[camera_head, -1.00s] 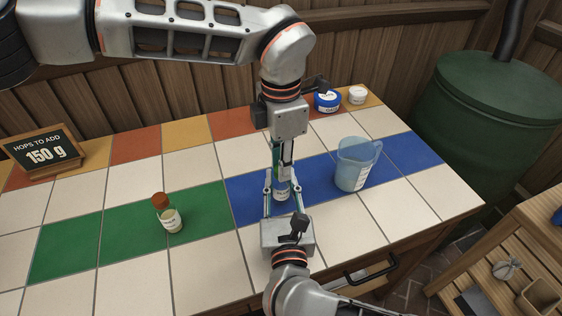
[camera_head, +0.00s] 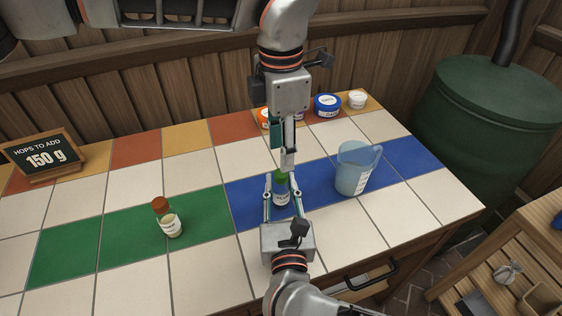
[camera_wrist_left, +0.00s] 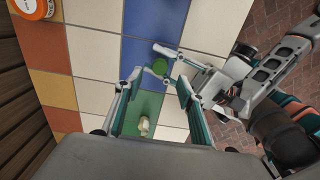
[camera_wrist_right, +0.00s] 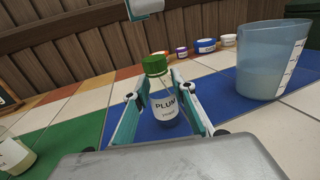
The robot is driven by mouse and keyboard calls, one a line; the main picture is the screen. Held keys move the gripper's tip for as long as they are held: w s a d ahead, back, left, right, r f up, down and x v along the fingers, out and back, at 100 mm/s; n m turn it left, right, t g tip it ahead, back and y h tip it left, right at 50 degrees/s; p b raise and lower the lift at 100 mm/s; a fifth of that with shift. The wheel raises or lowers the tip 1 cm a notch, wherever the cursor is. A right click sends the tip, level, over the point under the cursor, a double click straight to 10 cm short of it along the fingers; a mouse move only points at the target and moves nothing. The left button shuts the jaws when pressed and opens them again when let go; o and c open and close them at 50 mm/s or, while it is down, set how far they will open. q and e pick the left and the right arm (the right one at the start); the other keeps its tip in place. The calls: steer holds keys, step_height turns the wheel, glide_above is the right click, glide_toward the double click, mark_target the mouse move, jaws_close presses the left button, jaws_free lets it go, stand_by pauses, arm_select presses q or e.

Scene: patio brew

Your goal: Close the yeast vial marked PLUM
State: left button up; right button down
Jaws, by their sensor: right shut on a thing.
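The PLUM yeast vial (camera_wrist_right: 164,105) stands upright, its label readable in the right wrist view. A green cap (camera_wrist_right: 155,65) sits level on its mouth; whether it is tight cannot be seen. My right gripper (camera_head: 281,196) is shut around the vial's body from the front. My left gripper (camera_head: 285,155) points down above the vial. In the left wrist view its two fingers (camera_wrist_left: 157,100) are apart with nothing between them, and the green cap (camera_wrist_left: 160,67) shows below, clear of them.
Another vial (camera_head: 168,219) with a brown-orange cap stands on the green tiles at left. A blue measuring jug (camera_head: 354,168) stands close right of the held vial. Several small tubs, one blue (camera_head: 327,105), line the back. A sign (camera_head: 42,155) reads 150 g.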

arm_select(q)
step_height(320, 180, up, 6)
steer(key=shift+r, duration=0.1)
arm_select(e)
steer(key=c, duration=1.6)
jaws_free()
steer(key=s, duration=1.2)
steer(key=shift+d, duration=0.15)
